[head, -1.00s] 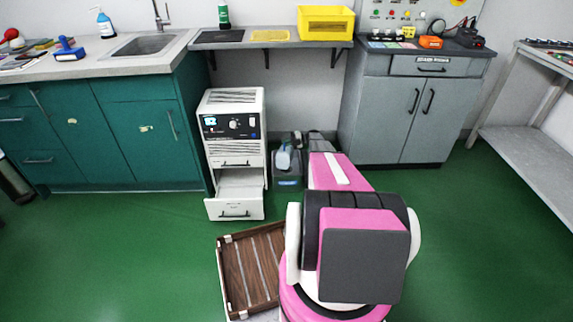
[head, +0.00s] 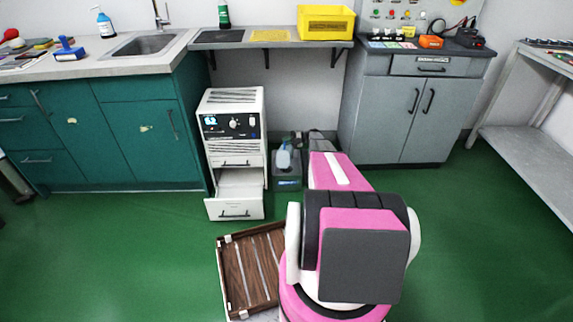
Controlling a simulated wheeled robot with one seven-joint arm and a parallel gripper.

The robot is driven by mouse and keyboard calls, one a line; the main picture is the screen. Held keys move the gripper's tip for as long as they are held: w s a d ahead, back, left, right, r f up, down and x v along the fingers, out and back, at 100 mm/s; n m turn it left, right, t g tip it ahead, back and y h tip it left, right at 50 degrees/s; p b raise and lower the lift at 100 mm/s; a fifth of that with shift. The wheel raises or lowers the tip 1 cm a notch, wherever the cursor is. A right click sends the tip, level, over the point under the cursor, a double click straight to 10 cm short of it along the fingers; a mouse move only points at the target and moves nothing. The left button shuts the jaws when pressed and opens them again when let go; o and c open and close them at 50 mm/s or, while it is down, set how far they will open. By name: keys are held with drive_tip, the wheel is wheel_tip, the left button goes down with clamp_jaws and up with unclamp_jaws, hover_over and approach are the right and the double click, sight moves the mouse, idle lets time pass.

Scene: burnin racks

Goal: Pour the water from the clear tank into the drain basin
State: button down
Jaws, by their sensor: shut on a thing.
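The clear tank (head: 284,158) is small and pale blue in the head view, just right of the white appliance. It is over or in the mouth of a dark grey bin with a blue label, which looks like the drain basin (head: 287,184). My gripper (head: 297,142) shows only as a small dark part beside the tank, mostly hidden behind my pink arm. It appears shut on the tank. The water, any stream and the basin's inside are too small or hidden to make out.
The white appliance (head: 233,130) stands left of the basin with its lower drawer (head: 235,208) pulled out. A brown slatted tray (head: 250,268) lies on the floor left of my base. Teal cabinets (head: 100,130) and a grey cabinet (head: 415,110) flank the area. Green floor is open at right.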

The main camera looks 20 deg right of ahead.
drive_tip(key=s+a+n, duration=0.1)
drive_tip(key=s+a+h, duration=0.1)
drive_tip(key=s, duration=0.1)
drive_tip(key=shift+f+n, duration=0.1)
drive_tip(key=shift+n, duration=0.3)
drive_tip(key=shift+s+a+f+n+h, duration=0.3)
drive_tip(key=shift+s+n, duration=0.1)
drive_tip(key=shift+s, duration=0.15)
drive_tip(key=s+a+f+n+t+h, duration=0.2)
drive_tip(key=s+a+f+n+t, duration=0.1)
drive_tip(key=s+n, duration=0.3)
drive_tip(key=s+a+f+n+t+h, duration=0.3)
drive_tip(key=s+a+f+n+t, duration=0.1)
drive_tip(key=s, duration=0.5)
drive_tip(key=shift+s+a+f+n+h+b, duration=0.35)
drive_tip(key=shift+a+f+n, duration=0.35)
drive_tip(key=shift+a+n, duration=0.45)
drive_tip(key=shift+a, duration=0.15)
